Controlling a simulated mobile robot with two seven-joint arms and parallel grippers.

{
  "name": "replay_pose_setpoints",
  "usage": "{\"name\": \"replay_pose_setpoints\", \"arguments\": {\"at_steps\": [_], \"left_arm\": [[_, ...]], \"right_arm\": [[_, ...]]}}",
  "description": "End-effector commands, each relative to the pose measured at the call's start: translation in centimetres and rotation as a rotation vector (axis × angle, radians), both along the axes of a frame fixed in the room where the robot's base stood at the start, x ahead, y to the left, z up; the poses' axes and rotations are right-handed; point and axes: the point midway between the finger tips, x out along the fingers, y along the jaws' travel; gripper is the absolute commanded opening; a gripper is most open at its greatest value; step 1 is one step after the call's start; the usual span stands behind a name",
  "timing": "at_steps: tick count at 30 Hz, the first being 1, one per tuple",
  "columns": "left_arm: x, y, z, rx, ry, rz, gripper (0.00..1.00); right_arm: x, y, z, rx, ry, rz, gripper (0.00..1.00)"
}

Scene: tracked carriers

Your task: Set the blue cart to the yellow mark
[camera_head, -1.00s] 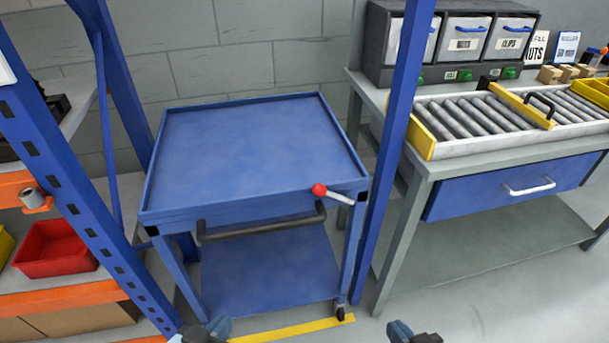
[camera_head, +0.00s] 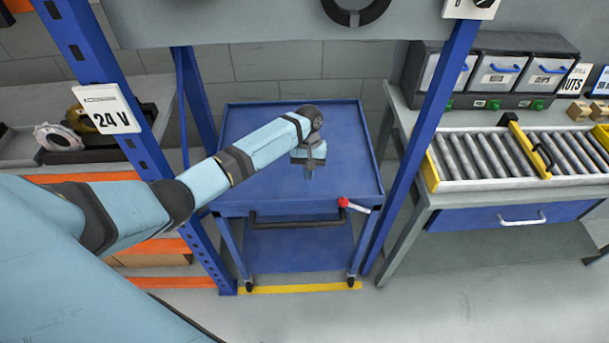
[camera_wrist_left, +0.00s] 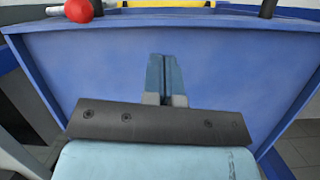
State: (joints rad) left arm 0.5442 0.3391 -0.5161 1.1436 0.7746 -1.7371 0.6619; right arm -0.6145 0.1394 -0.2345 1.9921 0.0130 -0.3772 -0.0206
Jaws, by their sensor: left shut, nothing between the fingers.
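The blue cart (camera_head: 245,185) stands between two blue uprights. It has a black push handle (camera_head: 297,222) and a red-knobbed lever (camera_head: 344,202) at its front right. The yellow mark (camera_head: 305,288) is a floor strip along the cart's front, close to its front casters; exact contact is unclear. My left gripper (camera_head: 309,172) is over the cart's top, shut and empty, apart from the handle. In the left wrist view, the shut fingers (camera_wrist_left: 163,78) show against the bare blue top (camera_wrist_left: 230,70), with the red knob (camera_wrist_left: 79,10) at upper left. My right gripper is out of view.
The blue uprights (camera_head: 430,130) flank the cart closely, with a grey panel (camera_head: 240,22) above. A roller-conveyor bench (camera_head: 420,215) stands to the right. A shelf with a 24 V sign (camera_head: 108,108) is to the left. The floor (camera_head: 420,310) in front is clear.

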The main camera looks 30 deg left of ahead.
Motion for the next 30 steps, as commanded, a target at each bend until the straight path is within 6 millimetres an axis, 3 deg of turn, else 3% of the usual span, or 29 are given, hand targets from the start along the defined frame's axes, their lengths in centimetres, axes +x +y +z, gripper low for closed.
{"name": "replay_pose_setpoints", "arguments": {"at_steps": [1, 3, 9, 14, 26, 30], "left_arm": [[1.7, 1.4, 0.6, 0.014, 0.02, 0.046, 0.0], [3.1, 2.7, 1.4, 0.022, 0.046, 0.102, 0.0], [4.8, 4.5, 2.6, 0.031, 0.081, 0.179, 0.0], [4.3, 4.2, 1.1, 0.031, 0.084, 0.183, 0.0], [1.6, 2.6, -6.6, 0.031, 0.082, 0.18, 0.0], [-0.3, 1.5, -6.2, 0.031, 0.081, 0.178, 0.0]], "right_arm": [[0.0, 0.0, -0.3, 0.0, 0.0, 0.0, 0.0], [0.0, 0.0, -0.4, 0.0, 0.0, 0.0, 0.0], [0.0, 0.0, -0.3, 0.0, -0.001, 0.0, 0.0], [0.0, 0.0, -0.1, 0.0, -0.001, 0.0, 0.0], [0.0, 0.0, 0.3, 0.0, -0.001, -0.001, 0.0], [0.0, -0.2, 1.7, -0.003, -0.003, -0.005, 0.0]]}}
